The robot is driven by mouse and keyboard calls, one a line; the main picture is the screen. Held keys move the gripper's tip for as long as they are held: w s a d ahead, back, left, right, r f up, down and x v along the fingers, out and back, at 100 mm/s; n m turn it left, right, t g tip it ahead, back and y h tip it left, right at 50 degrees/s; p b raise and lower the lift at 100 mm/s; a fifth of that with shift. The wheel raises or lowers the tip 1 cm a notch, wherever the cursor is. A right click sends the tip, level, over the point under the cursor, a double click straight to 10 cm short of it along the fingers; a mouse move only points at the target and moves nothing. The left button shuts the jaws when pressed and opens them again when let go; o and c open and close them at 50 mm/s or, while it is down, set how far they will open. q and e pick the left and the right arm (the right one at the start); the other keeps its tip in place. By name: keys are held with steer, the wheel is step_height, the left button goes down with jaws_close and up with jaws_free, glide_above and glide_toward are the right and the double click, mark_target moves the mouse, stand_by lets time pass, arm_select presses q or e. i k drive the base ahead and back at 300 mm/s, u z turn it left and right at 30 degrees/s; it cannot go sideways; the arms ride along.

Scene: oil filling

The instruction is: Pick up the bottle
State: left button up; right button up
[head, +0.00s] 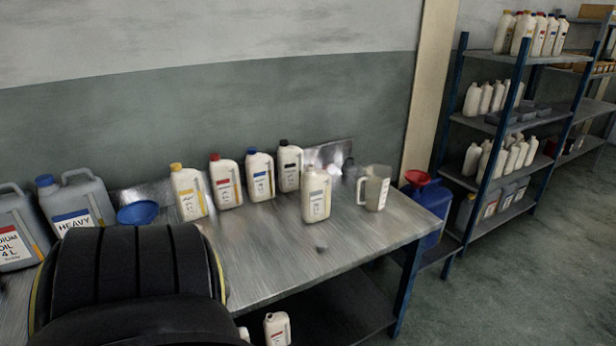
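Several white bottles stand upright on the metal table (285,250) against the wall. They are a yellow-capped bottle (188,192), a red-capped bottle (226,182), a blue-capped bottle (260,177) and a black-capped bottle (289,168). A pale-topped bottle (316,194) stands apart, nearer the table's front, left of a clear measuring jug (374,188) with a handle. I cannot tell which bottle is meant. Neither of my grippers is in view, and no bottle is held.
A large black ribbed shape, like a tyre, (125,270) hides the table's lower left. Grey canisters (78,203) and a blue funnel (138,213) stand behind it. A red funnel (416,179) tops a blue container (430,208) right of the table. Shelves (500,122) stand farther right. The table's front middle is mostly clear.

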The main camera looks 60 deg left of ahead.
mark_target(316, 185)
steer(key=u, duration=0.8)
steer(key=i, duration=0.15)
steer(key=u, duration=1.2)
